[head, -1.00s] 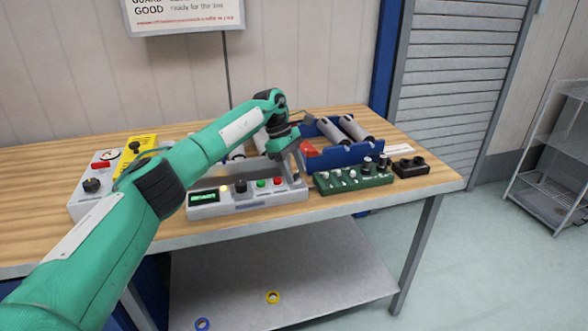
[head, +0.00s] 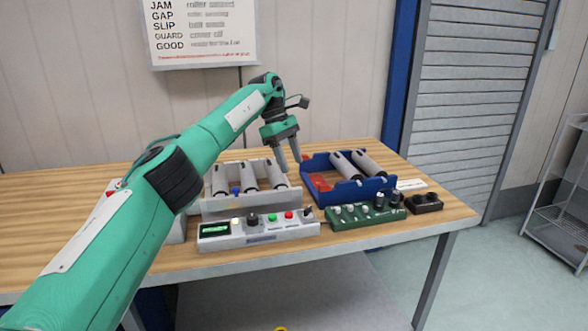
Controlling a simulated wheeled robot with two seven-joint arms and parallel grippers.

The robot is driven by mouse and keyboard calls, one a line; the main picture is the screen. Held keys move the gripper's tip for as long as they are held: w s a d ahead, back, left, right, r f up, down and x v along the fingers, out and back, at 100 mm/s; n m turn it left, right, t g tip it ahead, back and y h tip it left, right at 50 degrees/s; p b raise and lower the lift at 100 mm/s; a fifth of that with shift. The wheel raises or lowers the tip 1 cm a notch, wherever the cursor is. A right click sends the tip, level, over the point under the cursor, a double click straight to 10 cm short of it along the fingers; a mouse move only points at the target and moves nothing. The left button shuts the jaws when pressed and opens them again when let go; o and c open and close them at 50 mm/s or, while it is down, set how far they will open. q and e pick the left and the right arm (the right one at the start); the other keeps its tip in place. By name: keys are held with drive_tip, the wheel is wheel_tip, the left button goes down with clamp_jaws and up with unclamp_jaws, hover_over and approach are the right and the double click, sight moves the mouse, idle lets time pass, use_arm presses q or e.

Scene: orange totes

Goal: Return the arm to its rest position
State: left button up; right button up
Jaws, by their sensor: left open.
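My left arm, green with dark joints, reaches in from the lower left over the bench. My left gripper (head: 291,165) is open and empty, pointing down. My right gripper is not in view.
A grey control box (head: 260,235) with a green display stands at the bench front. A green knob panel (head: 352,219) and a small black block (head: 424,203) lie to its right. The wooden bench (head: 60,218) is mostly clear at left. A wire rack (head: 566,205) stands far right.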

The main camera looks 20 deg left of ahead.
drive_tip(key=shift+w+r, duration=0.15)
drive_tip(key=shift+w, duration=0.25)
